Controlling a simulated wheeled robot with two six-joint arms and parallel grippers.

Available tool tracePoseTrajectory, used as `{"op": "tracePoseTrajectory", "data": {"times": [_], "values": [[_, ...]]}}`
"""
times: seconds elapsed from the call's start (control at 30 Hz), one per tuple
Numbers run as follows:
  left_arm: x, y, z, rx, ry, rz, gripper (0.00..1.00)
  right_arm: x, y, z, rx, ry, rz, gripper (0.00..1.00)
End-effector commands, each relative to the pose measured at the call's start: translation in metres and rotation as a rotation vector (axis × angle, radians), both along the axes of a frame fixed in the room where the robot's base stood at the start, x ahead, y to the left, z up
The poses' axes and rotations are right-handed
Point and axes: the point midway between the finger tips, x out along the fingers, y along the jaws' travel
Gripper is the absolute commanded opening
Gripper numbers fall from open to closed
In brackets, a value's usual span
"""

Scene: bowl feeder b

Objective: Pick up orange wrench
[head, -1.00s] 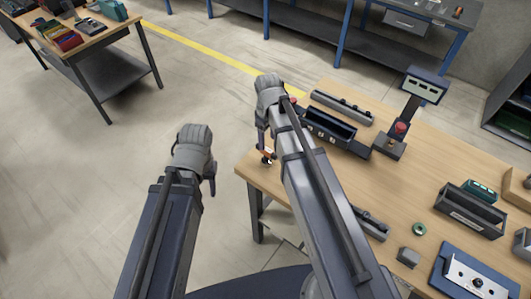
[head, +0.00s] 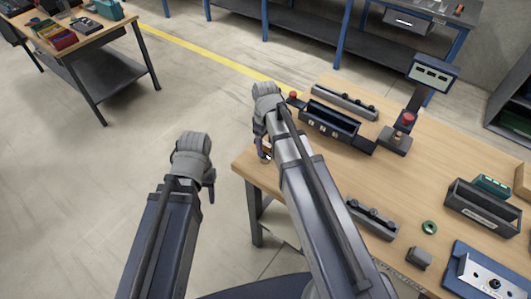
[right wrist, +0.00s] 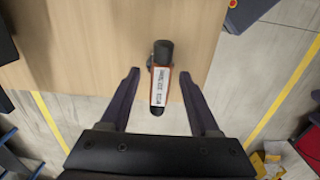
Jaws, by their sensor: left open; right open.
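The orange wrench (right wrist: 158,92) lies near the table's left corner, with a dark head, orange edges and a white printed label. In the head view only a small orange part of the wrench (head: 267,146) shows beside my right gripper (head: 262,148). In the right wrist view my right gripper (right wrist: 160,75) is open, with one finger on each side of the wrench and a gap on both sides. My left gripper (head: 210,187) is open and empty over the floor, left of the table; its fingers are partly hidden.
The wooden table (head: 460,145) holds a dark bin (head: 330,120), a stand with a display (head: 432,73) and a red-topped part, black rails and another bin (head: 482,208). My right arm covers part of the table. Open floor lies to the left.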

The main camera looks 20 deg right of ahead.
Motion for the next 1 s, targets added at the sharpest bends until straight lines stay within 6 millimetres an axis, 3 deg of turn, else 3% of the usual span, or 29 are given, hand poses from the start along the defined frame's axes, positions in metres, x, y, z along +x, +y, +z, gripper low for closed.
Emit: {"op": "tracePoseTrajectory", "data": {"times": [0.93, 1.0], "values": [[0.0000, 0.0000, -0.0036, 0.000, 0.000, 0.000, 0.50, 0.0000, -0.0001, -0.0036, 0.000, 0.000, 0.000, 0.62], [0.0000, 0.0000, -0.0036, 0.000, 0.000, 0.000, 0.50, 0.0000, -0.0001, -0.0036, 0.000, 0.000, 0.000, 0.57]]}}
